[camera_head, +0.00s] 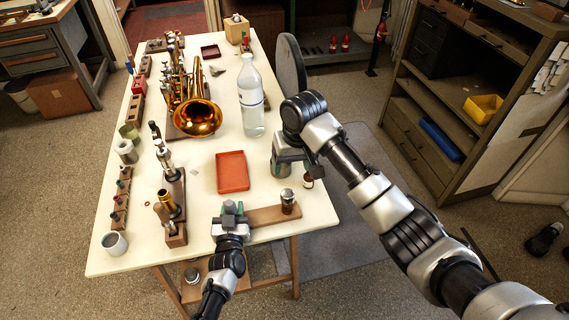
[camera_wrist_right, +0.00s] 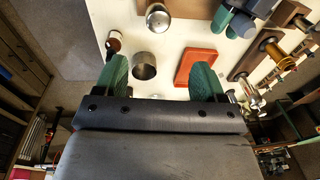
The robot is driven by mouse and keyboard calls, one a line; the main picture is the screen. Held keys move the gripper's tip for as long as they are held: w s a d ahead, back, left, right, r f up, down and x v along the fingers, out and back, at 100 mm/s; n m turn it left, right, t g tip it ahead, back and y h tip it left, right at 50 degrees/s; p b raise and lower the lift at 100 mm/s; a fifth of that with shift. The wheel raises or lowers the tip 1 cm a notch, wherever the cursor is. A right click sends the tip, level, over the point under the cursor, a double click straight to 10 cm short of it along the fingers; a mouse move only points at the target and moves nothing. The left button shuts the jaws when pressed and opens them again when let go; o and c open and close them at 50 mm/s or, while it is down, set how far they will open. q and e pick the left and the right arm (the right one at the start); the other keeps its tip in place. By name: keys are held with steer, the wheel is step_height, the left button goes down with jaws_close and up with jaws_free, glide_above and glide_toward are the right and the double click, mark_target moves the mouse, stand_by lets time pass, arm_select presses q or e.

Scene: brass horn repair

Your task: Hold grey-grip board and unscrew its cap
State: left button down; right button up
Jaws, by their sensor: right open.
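The wooden board (camera_head: 265,217) lies at the table's near edge. A domed metal cap (camera_head: 288,196) stands upright on its right end; it also shows at the top of the right wrist view (camera_wrist_right: 158,17). My left gripper (camera_head: 232,208) is at the board's left end, its green fingers closed around the grey grip (camera_head: 231,221), which they partly hide. My right gripper (camera_wrist_right: 160,78) is open and empty, its green fingers wide apart. In the head view it is mostly hidden behind its own wrist, above the table's right side, beyond the cap and apart from it.
A metal cup (camera_wrist_right: 144,66) stands below my right gripper. A small brown bottle (camera_head: 308,180) is close by at the table edge. A red tray (camera_head: 232,187) lies left of the cup. A clear bottle (camera_head: 251,105) and a brass horn (camera_head: 197,118) stand farther back.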

mark_target(288, 193)
steer(key=f+m, duration=0.1)
steer(key=f, duration=0.3)
steer(key=f+m, duration=0.1)
steer(key=f, duration=0.3)
steer(key=a+f+m+h, duration=0.1)
steer(key=f, duration=0.3)
steer(key=shift+w+g, duration=0.15)
steer(key=shift+g, duration=0.15)
steer(key=c, duration=1.1)
steer(key=shift+o, duration=0.2)
steer(key=n, duration=0.4)
steer(key=shift+n, duration=0.6)
